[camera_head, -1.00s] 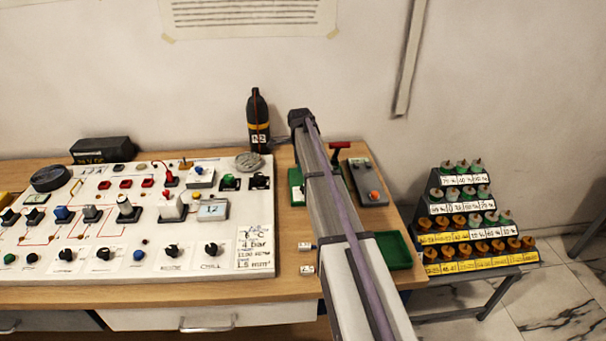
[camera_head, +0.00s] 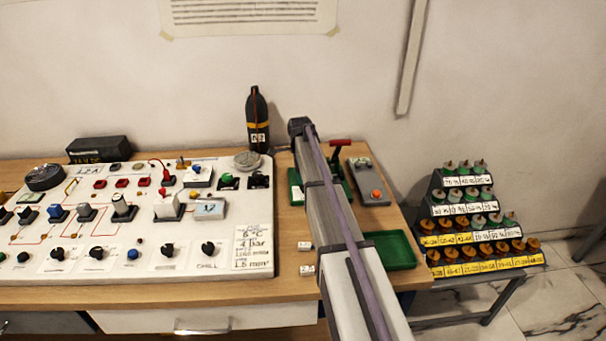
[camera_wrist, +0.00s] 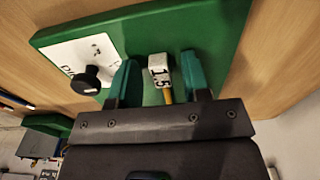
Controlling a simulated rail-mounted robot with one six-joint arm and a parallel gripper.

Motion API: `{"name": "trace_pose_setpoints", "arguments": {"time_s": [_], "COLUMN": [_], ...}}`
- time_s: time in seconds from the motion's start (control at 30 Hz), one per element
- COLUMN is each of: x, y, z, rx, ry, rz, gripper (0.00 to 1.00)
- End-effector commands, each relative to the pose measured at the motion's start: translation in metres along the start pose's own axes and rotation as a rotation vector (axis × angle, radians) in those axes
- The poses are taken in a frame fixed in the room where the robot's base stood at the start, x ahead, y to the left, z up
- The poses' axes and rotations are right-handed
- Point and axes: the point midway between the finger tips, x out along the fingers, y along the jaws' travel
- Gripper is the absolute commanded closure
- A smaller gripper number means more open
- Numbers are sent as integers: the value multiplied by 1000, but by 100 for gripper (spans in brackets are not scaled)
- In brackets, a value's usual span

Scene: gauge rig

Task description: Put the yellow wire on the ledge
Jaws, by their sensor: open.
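My gripper (camera_wrist: 157,82) is open, with its two teal fingers on either side of a small white tag marked 1.5. A short yellow piece (camera_wrist: 168,96), which looks like the yellow wire, runs from the tag toward my gripper. The tag is over or on a green board (camera_wrist: 215,35); whether the fingers touch it is unclear. In the head view, my arm hides my gripper and this yellow piece. The green board (camera_head: 296,188) shows partly behind my arm. I cannot tell which surface is the ledge.
A white control panel (camera_head: 130,220) fills the left of the table. A red-handled device (camera_head: 341,146), a grey box (camera_head: 370,190) and a green tray (camera_head: 391,247) are right of my arm. Two small white-tagged pieces lie left of it. A stepped rack (camera_head: 475,235) stands right.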

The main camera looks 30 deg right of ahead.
Motion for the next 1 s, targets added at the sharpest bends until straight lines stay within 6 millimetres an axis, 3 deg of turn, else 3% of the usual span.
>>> {"name": "trace_pose_setpoints", "arguments": {"time_s": [0.23,0.6,0.83,0.93,0.97,1.0], "x": [-26,-117,-125,-124,-124,-124], "y": [0,0,0,25,43,73], "z": [-1,-1,0,10,17,29], "rx": [0,-1,-2,-97,-168,-302], "ry": [0,0,0,-3,-5,-8], "rz": [0,0,0,-1,-1,-3], "gripper": [57,57,57,57,57,57]}}
